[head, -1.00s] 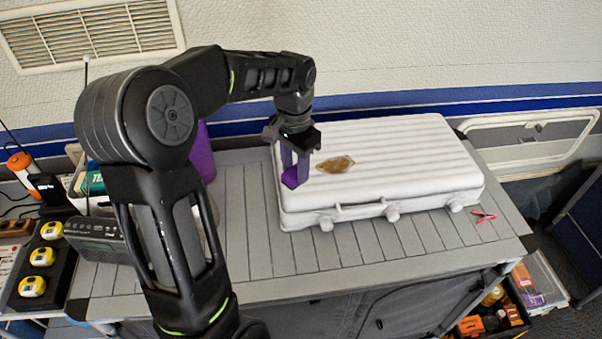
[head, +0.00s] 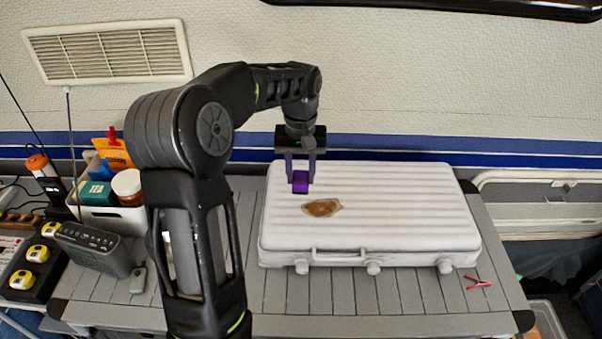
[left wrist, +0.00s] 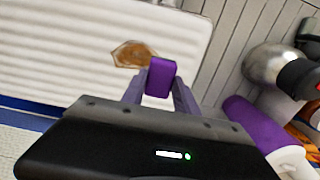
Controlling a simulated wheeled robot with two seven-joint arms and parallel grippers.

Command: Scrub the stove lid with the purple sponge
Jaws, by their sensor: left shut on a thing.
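The white ribbed stove lid (head: 415,225) lies closed on the grey slatted table. A brown stain (head: 322,207) is on its upper face, left of the middle. My left gripper (head: 301,184) is shut on the purple sponge (head: 300,188) over the back left part of the lid, just behind the stain. In the left wrist view the sponge (left wrist: 160,78) sits between the fingers, beside the stain (left wrist: 132,54). I cannot tell whether the sponge touches the lid. My right gripper is not in view.
A grey radio (head: 92,248), a white bin (head: 110,217) with a tea box and a jar, and yellow-topped items (head: 37,253) stand at the left. A red clip (head: 477,282) lies by the lid's front right corner. In the left wrist view, a metal kettle (left wrist: 272,65) stands beside the lid.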

